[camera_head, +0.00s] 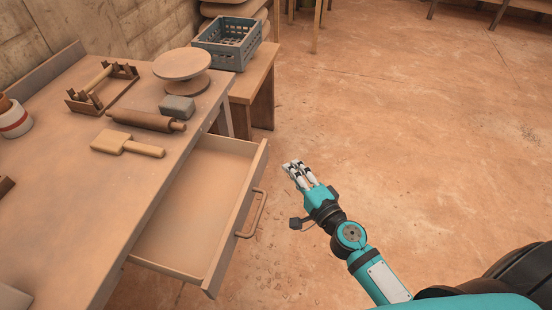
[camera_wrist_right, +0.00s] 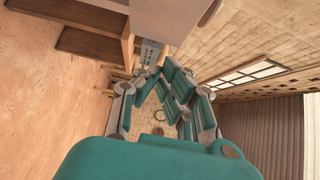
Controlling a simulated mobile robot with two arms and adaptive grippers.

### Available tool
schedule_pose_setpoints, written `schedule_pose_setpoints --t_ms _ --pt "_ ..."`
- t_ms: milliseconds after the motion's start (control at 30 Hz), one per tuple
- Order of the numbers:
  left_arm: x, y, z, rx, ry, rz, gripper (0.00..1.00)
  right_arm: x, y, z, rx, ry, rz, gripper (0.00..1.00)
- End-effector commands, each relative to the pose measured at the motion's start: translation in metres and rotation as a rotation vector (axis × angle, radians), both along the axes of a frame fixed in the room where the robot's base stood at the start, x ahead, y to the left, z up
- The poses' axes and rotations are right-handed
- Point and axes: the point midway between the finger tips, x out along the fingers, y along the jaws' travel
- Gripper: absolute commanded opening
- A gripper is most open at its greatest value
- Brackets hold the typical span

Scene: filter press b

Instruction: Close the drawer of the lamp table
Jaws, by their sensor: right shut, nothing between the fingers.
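In the head view the wooden table (camera_head: 60,235) fills the left side. Its drawer (camera_head: 195,200) is pulled far out to the right and looks empty. The drawer front (camera_head: 240,205) carries a curved handle (camera_head: 255,214) on its outer face. My right gripper (camera_head: 292,166) is shut and empty, to the right of the drawer front and apart from it, above the floor. In the right wrist view my right gripper's fingers (camera_wrist_right: 160,95) reach away from the camera; the drawer is not clearly identifiable there. My left gripper is not in view.
On the tabletop are a rolling pin (camera_head: 146,120), a wooden paddle (camera_head: 127,144), a grey block (camera_head: 177,107), a round turntable (camera_head: 182,64) and a wooden rack (camera_head: 102,88). A blue crate (camera_head: 226,43) sits on a low bench (camera_head: 252,90) behind.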

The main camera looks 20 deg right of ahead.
Motion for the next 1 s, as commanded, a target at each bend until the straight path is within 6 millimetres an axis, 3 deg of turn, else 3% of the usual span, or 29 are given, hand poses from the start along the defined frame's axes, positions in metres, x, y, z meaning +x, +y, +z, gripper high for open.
schedule_pose_setpoints --t_ms 67,333,833,1000 --pt "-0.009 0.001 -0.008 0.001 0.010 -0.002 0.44 0.017 0.003 0.004 0.001 -0.003 -0.001 0.00" --pt "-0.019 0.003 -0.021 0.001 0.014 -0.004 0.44 0.034 0.031 0.001 0.002 -0.001 -0.002 0.00" --pt "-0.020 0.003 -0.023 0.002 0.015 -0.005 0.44 0.038 0.037 0.000 0.000 -0.001 0.000 0.00" --pt "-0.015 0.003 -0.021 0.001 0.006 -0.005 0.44 0.059 0.047 0.002 -0.001 -0.003 0.001 0.00"
